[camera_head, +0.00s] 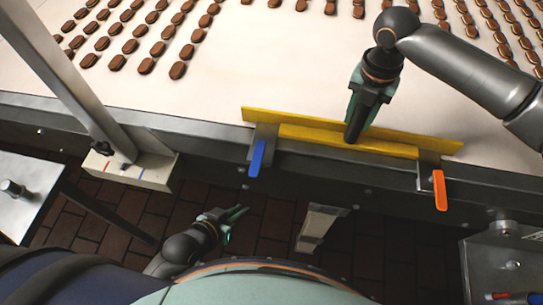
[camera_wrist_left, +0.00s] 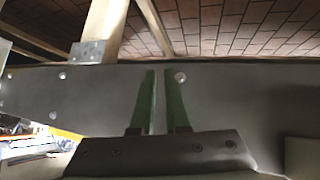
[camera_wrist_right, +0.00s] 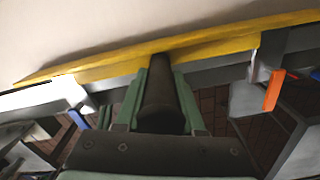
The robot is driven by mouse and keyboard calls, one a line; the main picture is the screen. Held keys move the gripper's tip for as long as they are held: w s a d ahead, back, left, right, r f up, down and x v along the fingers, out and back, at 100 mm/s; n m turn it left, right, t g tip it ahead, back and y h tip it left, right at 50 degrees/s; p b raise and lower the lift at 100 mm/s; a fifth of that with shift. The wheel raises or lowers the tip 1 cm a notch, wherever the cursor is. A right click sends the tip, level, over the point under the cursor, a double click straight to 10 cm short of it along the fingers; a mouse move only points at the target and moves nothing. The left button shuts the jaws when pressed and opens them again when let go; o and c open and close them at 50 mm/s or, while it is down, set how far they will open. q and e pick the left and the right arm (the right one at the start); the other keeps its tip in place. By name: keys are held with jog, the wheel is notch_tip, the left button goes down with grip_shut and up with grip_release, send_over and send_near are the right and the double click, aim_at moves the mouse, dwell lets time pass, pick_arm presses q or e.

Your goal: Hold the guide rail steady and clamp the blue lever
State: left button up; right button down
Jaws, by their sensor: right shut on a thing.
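The yellow guide rail (camera_head: 300,128) lies along the front edge of the conveyor. It also shows in the right wrist view (camera_wrist_right: 110,72). A blue lever (camera_head: 257,158) hangs from the metal clamp at its left end; part of it shows in the right wrist view (camera_wrist_right: 78,119). My right gripper (camera_head: 361,100) is shut on the dark cylindrical handle (camera_wrist_right: 160,100) at the rail. My left gripper (camera_head: 240,212) is empty and low in front of the conveyor, below the blue lever and apart from it. Its fingers (camera_wrist_left: 159,85) stand open with a narrow gap.
An orange lever (camera_head: 439,190) hangs at the rail's right end. Rows of chocolate-coated pieces (camera_head: 150,48) lie on the pale belt (camera_head: 260,60) behind the rail. A white box (camera_head: 130,168) with a metal post stands at the left. Brick floor shows below the conveyor edge.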

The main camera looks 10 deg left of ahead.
pick_arm(q)
jog(key=d+r+h, duration=0.1)
jog(key=d, duration=0.1)
jog(key=w+d+r+h, duration=0.1)
jog(key=d+r, duration=0.1)
jog(key=w+d+r+g+h, duration=0.1)
jog(key=d+r, duration=0.1)
jog(key=shift+w+d+r+m, duration=0.2)
jog(key=shift+d+r+m, duration=0.1)
jog(key=shift+m, duration=0.1)
grip_shut()
jog(key=w+d+r+m+g+h, duration=0.1)
jog(key=d+r+m+g+h, duration=0.15)
jog(key=d+r, duration=0.55)
notch_tip(320, 180, up, 13)
jog(key=m+g+y, duration=0.5)
jog(key=m, duration=0.8)
send_over(258, 161)
jog(key=s+d, duration=0.2)
jog(key=x, duration=1)
jog(key=shift+w+a, duration=0.2)
jog(key=shift+a, duration=1.85)
